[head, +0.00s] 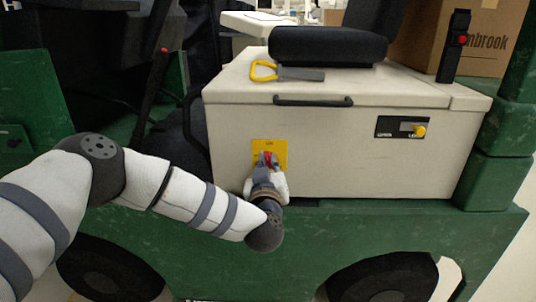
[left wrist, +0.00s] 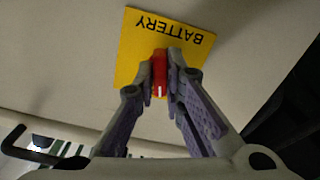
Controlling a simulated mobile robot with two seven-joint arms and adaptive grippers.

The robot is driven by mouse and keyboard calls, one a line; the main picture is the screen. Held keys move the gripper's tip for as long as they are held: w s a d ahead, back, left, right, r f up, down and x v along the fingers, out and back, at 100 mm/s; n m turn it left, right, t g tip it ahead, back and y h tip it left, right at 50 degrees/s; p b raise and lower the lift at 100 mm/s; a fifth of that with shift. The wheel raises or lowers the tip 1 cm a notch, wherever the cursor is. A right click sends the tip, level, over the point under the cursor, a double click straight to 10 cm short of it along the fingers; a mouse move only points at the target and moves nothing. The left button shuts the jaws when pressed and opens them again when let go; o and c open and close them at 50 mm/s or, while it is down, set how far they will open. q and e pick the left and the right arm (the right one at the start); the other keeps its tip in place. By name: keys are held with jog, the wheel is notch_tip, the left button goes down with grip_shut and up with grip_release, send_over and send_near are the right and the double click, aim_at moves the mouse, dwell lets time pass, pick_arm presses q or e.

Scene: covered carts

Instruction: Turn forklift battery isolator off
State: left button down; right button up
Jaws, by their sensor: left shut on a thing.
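The battery isolator is a red knob (left wrist: 159,75) on a yellow plate (left wrist: 132,47) marked BATTERY, upside down in the left wrist view. In the head view the yellow plate (head: 283,147) sits on the front of the forklift's cream battery box (head: 340,150), with the red knob (head: 268,157) partly hidden. My left gripper (left wrist: 165,78) has its two fingers on either side of the knob and is shut on it. It also shows in the head view (head: 266,160). A white mark is visible on the knob. My right gripper is not in view.
A latch panel (head: 402,127) with a yellow knob is on the box's right. A black handle (head: 313,101) runs along the lid edge. The green forklift body (head: 350,235) juts out below.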

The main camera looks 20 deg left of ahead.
pick_arm(q)
jog(key=n, duration=0.2)
jog(key=shift+n, duration=0.4)
jog(key=n, duration=0.8)
jog(key=shift+f+n, duration=0.1)
jog(key=shift+n, duration=0.3)
jog(key=shift+n+b, duration=0.3)
jog(key=shift+n, duration=1.1)
jog(key=c, duration=1.7)
grip_release()
